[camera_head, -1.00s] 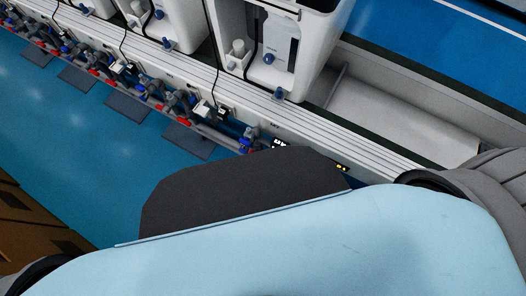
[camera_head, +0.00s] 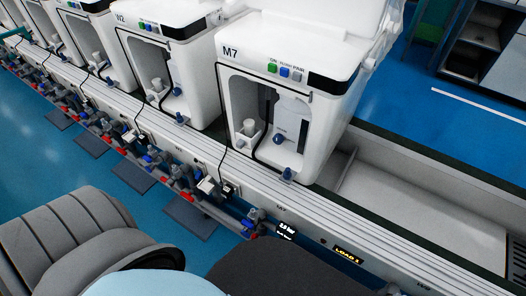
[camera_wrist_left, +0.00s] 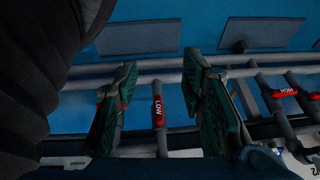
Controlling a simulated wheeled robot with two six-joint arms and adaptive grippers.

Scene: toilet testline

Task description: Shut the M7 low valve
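The M7 unit (camera_head: 285,85) is a white toilet test station right of the middle in the head view. Below it, blue and red valve parts (camera_head: 250,222) show at the rail's lower edge. In the left wrist view, a red handle marked LOW (camera_wrist_left: 158,110) lies lengthwise along a grey pipe. My left gripper (camera_wrist_left: 162,105) is open, with one dark green finger on each side of this handle and a gap to both. I cannot tell from the wrist view which unit this handle belongs to. Neither gripper shows in the head view; my right gripper is out of sight.
A red handle marked HIGH (camera_wrist_left: 285,92) sits on a pipe to the right. A horizontal grey pipe (camera_wrist_left: 150,75) runs behind the fingers. Several more stations, including W2 (camera_head: 165,60), stand leftward along the white rail (camera_head: 325,222). A lit LOAD display (camera_head: 348,256) is on the rail.

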